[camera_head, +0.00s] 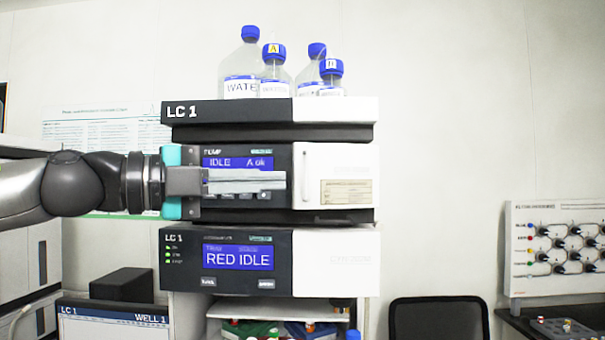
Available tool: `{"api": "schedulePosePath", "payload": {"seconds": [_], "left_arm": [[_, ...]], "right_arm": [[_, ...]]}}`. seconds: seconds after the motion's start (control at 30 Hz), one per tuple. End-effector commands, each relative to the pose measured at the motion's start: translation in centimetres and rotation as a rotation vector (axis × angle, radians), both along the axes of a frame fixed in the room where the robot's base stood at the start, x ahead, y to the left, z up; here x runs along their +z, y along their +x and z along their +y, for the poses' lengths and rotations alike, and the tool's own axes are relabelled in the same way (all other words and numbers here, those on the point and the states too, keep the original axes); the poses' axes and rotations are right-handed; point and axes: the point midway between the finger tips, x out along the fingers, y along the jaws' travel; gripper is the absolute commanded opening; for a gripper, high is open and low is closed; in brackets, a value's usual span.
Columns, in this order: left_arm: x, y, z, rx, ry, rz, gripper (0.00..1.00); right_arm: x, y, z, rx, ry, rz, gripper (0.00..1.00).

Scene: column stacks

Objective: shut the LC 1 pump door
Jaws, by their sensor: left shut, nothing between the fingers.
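The LC 1 stack stands in the middle of the view. Its pump module (276,156) has a blue screen reading IDLE on the left and a white pump door (335,163) with a label on the right. The door looks about flush with the front; I cannot tell whether a small gap is left. My left gripper (283,180) comes in from the left, shut and empty. Its fingers point right across the pump's screen panel, with the tips just left of the door's left edge. Contact cannot be told. My right gripper is not in view.
Several blue-capped bottles (242,68) stand on the stack's top tray (336,111). Below the pump is a module (336,260) reading RED IDLE. A black chair (438,318) and a panel of knobs (557,262) are to the right. The space right of the stack is clear.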

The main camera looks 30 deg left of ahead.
Motion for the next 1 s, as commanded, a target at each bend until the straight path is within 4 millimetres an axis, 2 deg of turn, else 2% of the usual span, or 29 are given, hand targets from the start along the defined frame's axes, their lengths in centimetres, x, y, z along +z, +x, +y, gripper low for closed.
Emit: {"api": "schedulePosePath", "payload": {"seconds": [0.1,0.23,0.7,1.0], "left_arm": [[0.7,-1.2,0.4,0.010,0.021,-0.001,0.00],[0.8,-1.0,0.2,0.009,0.025,0.003,0.00],[0.9,3.7,-2.5,0.007,0.024,0.005,0.00],[0.9,6.1,-3.8,0.008,0.026,0.005,0.00]], "right_arm": [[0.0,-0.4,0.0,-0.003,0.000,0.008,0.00],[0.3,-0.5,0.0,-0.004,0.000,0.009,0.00],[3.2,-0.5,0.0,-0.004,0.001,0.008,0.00],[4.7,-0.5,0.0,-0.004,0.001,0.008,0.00]]}}
